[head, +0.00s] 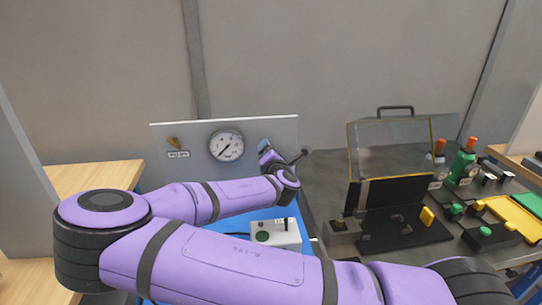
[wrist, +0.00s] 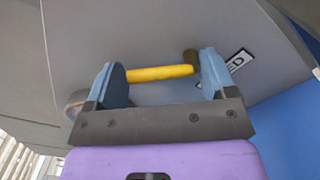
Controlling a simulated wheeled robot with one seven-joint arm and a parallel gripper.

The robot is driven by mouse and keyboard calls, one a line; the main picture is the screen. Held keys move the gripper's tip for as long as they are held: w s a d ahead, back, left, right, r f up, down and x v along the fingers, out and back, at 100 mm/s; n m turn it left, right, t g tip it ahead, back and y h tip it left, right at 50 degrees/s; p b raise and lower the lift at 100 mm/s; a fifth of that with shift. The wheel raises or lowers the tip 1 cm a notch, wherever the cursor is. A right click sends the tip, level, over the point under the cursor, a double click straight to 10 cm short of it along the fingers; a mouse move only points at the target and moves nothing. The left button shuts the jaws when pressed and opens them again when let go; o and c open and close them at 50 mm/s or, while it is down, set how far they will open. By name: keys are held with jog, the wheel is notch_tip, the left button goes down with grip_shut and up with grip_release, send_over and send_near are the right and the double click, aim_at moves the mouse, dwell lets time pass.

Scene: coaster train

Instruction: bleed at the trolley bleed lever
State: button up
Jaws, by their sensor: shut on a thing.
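The yellow bleed lever (wrist: 160,73) lies between the two blue fingers of my gripper (wrist: 162,76) in the wrist view. The fingers are shut on it, one at each end. In the head view my gripper (head: 268,154) is at the right part of the grey trolley panel (head: 185,138), right of the round gauge (head: 226,145). The lever is hidden there by my gripper and wrist.
A brass fitting (head: 174,143) with a label is at the panel's left. A white box (head: 275,234) with a green button sits below my forearm.

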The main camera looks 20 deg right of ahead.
jog(key=m, duration=0.3)
jog(key=d+m, duration=0.1)
jog(key=shift+s+r+m, duration=0.1)
jog(key=shift+r+m, duration=0.2)
jog(key=shift+s+d+m, duration=0.1)
jog(key=shift+d+m, duration=0.15)
jog(key=shift+m, duration=0.65)
jog(key=shift+d+m, duration=0.2)
jog(key=shift+m, duration=0.7)
jog(key=o, duration=0.9)
jog(key=shift+c, duration=0.2)
